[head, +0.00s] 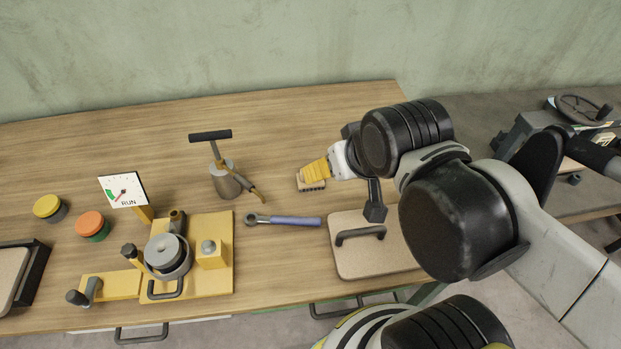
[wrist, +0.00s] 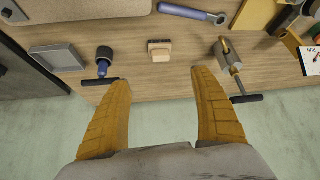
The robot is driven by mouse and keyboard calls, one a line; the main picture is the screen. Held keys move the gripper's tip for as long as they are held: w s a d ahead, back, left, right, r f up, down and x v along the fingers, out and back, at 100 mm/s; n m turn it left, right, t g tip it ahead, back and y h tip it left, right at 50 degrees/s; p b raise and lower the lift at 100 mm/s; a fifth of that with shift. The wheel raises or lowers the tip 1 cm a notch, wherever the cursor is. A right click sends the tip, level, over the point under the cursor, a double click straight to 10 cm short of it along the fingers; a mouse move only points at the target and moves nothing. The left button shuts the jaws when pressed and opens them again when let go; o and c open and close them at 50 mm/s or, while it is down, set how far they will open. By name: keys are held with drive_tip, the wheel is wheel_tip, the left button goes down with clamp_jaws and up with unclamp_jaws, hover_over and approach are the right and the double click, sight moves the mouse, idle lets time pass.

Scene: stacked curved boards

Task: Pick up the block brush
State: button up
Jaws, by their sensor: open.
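A blue-handled ratchet wrench (head: 284,220) and a T-handled pump (head: 223,178) lie left of the brush. A beige board with a handle (head: 350,262) is nearer. A blue and black tool (wrist: 103,62) stands beside the brush. Bare bench (head: 290,120) lies behind.

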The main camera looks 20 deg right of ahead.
drive_tip(key=w+f+g+p, duration=0.1)
drive_tip(key=w+f+g, duration=0.1)
drive_tip(key=w, duration=0.2)
drive_tip(key=w+f+m+g+p, duration=0.1)
drive_tip(key=w+f+g+p, duration=0.1)
drive_tip(key=w, duration=0.3)
drive_tip(key=w+f+m+g+p, duration=0.1)
drive_tip(key=w+f+g, duration=0.1)
drive_tip(key=w, duration=0.2)
drive_tip(key=shift+w+d+f+g+p, duration=0.2)
drive_tip(key=shift+f+g+p, duration=0.1)
drive_tip(key=shift+g, duration=0.1)
drive_tip(key=f+b, duration=0.1)
drive_tip(key=f, duration=0.2)
drive_tip(key=f+b, duration=0.1)
drive_tip(key=f, duration=0.3)
drive_tip(key=f+b, duration=0.2)
drive_tip(key=f, duration=0.2)
drive_tip(key=shift+w+a+f, duration=0.15)
drive_tip(key=shift+w+a, duration=0.05)
drive_tip(key=shift+w, duration=0.05)
drive_tip(key=c, duration=1.4)
wheel_tip(320, 180, up, 10)
drive_tip(key=p, duration=0.3)
drive_tip(key=shift+c, duration=0.2)
